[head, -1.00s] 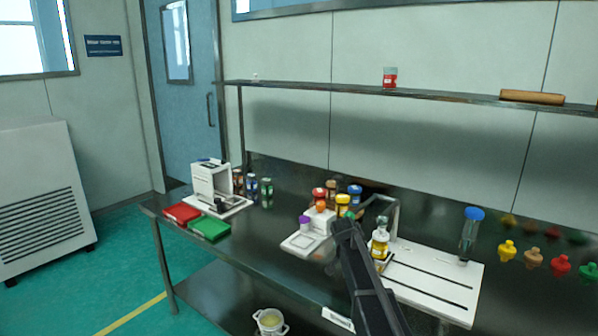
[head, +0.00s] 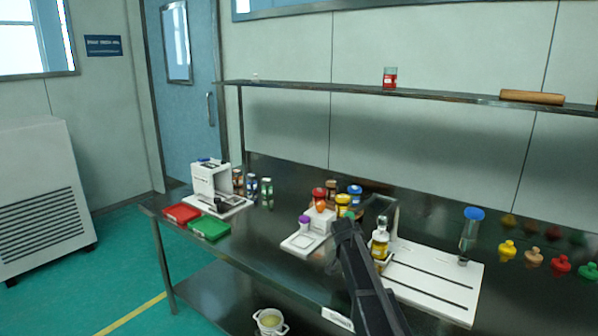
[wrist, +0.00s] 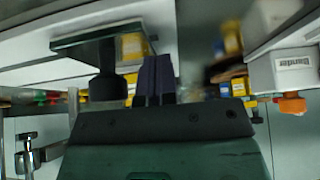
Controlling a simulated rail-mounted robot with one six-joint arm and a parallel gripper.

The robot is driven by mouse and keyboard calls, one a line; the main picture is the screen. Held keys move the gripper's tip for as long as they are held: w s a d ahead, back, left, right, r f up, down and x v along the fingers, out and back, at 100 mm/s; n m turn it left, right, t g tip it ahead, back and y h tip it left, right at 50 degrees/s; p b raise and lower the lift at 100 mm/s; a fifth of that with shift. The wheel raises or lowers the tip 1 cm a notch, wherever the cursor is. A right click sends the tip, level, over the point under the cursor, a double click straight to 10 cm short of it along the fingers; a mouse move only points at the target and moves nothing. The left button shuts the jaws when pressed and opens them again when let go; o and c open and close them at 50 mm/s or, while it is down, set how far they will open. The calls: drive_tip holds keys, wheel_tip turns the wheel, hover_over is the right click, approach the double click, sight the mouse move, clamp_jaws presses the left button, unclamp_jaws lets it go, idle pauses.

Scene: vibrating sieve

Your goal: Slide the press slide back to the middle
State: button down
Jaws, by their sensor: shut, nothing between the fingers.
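A white base plate with two dark slots (head: 432,279) lies on the right part of the bench. A grey upright frame (head: 392,212) stands at its left end; I cannot tell for sure which part is the press slide. A bottle with a yellow label (head: 380,243) stands in front of the frame. My gripper (head: 343,228) is just left of this bottle, partly covering what lies behind. In the wrist view my closed fingers (wrist: 155,80) are empty, beside a dark cylinder under a flat plate (wrist: 106,82). Whether they touch it cannot be told.
A blue-capped clear tube (head: 469,235) stands on the right. Red (head: 183,213) and green (head: 210,228) trays lie far left. A shelf (head: 420,93) runs above.

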idle(0.3)
drive_tip(key=shift+s+d, duration=1.4)
drive_tip(key=shift+d, duration=0.5)
drive_tip(key=shift+s+d, duration=1.4)
drive_tip(key=shift+d, duration=0.55)
drive_tip(key=shift+s+d, duration=1.4)
drive_tip(key=shift+d, duration=0.5)
drive_tip(key=shift+w+a, duration=0.4)
drive_tip(key=shift+a, duration=0.15)
drive_tip(key=p+v, duration=0.7)
drive_tip(key=v, duration=0.2)
drive_tip(key=shift+p, duration=0.3)
